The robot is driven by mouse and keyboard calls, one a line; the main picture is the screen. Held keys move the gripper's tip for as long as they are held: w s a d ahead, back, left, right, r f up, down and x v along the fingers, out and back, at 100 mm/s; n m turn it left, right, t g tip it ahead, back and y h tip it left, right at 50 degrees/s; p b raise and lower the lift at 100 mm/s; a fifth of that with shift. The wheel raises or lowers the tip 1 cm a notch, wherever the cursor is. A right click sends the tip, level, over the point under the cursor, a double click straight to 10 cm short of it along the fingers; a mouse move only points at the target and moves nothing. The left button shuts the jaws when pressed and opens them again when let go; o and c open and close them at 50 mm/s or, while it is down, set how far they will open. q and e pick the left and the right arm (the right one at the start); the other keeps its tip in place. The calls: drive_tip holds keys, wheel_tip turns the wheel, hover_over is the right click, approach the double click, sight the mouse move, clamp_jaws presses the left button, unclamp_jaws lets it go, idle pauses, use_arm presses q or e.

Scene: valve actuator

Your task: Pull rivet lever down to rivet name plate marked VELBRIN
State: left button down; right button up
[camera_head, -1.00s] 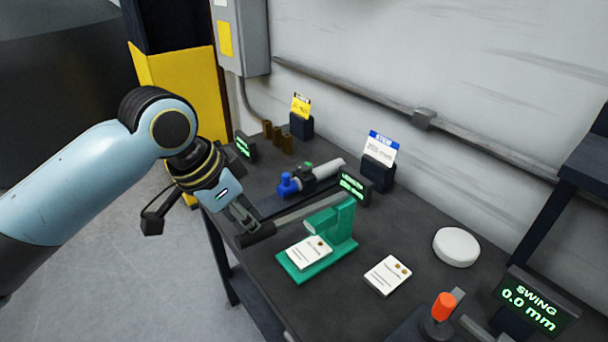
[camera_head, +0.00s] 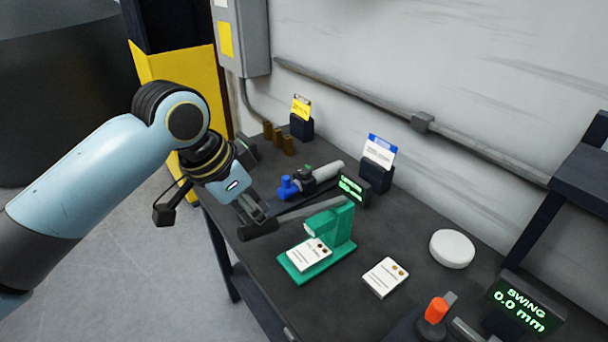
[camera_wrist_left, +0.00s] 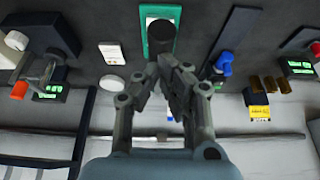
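The green rivet press (camera_head: 341,226) stands on the table with a white name plate (camera_head: 308,253) on its base; the plate's lettering is too small to read. Its lever has a black handle (camera_head: 258,231) that sticks out to the left. My left gripper (camera_head: 259,214) is at the handle, just above and behind it in the head view. In the left wrist view, the gripper's fingertips (camera_wrist_left: 164,66) are drawn together beside the dark handle end (camera_wrist_left: 161,38); I see no handle between them. Whether they touch it is unclear. My right gripper is out of view.
A second white plate (camera_head: 385,278) lies right of the press, and a white disc (camera_head: 452,248) beyond it. A blue and grey valve (camera_head: 310,180) lies behind the lever. A SWING display (camera_head: 525,305) and an orange knob (camera_head: 436,310) are at lower right.

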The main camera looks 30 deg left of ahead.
use_arm(q)
drive_tip(key=shift+w+d+r+p, duration=0.1)
drive_tip(key=shift+w+r+p, duration=0.15)
drive_tip(key=shift+r, duration=0.4)
drive_tip(key=shift+w+d+r, duration=0.15)
drive_tip(key=shift+w+r, duration=0.1)
drive_tip(key=shift+r, duration=0.4)
wheel_tip(320, 180, up, 8)
drive_tip(key=w+d, duration=0.1)
drive_tip(key=w, duration=0.2)
wheel_tip(320, 180, up, 5)
drive_tip(key=shift+d+f, duration=0.1)
idle(0.6)
idle(0.4)
